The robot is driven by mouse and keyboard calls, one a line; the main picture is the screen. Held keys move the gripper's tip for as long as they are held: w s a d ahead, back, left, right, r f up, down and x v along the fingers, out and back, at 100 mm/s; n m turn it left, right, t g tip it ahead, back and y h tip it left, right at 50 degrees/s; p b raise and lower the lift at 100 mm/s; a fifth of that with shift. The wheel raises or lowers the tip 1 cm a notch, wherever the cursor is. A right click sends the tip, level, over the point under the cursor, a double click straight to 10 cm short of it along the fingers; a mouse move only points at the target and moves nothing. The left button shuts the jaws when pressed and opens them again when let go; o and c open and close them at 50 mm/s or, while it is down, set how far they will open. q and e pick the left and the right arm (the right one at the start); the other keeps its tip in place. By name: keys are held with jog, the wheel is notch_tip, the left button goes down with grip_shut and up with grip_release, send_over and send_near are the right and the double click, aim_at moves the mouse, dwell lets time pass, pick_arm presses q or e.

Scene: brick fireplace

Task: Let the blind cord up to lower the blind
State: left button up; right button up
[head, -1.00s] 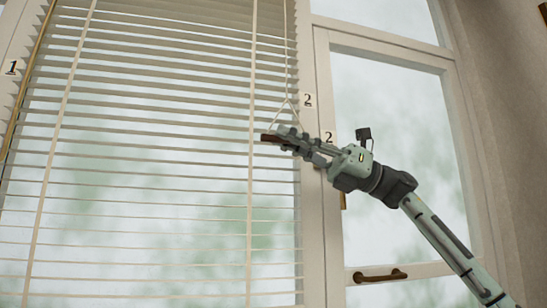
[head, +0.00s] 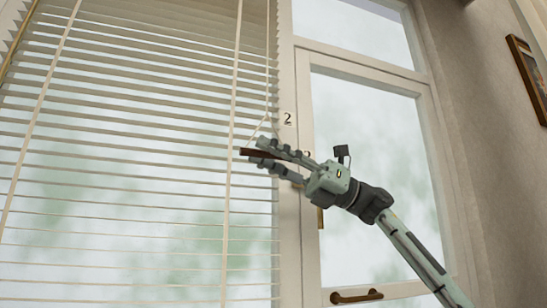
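The white slatted blind (head: 120,175) hangs over the left window; its lower edge is out of view. The blind cord (head: 267,60) runs down near its right side and splits into a small triangle at a dark brown handle (head: 246,152). My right gripper (head: 256,153) reaches in from the lower right, with its fingers above and below the handle and closed on it. The handle's left end sticks out past the fingertips; the rest is hidden between them. My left gripper is not in view.
A brown window handle (head: 356,296) is at lower right. A picture (head: 530,78) hangs on the right wall.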

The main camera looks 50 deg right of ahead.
jog(key=v, duration=1.2)
jog(key=shift+s, duration=0.1)
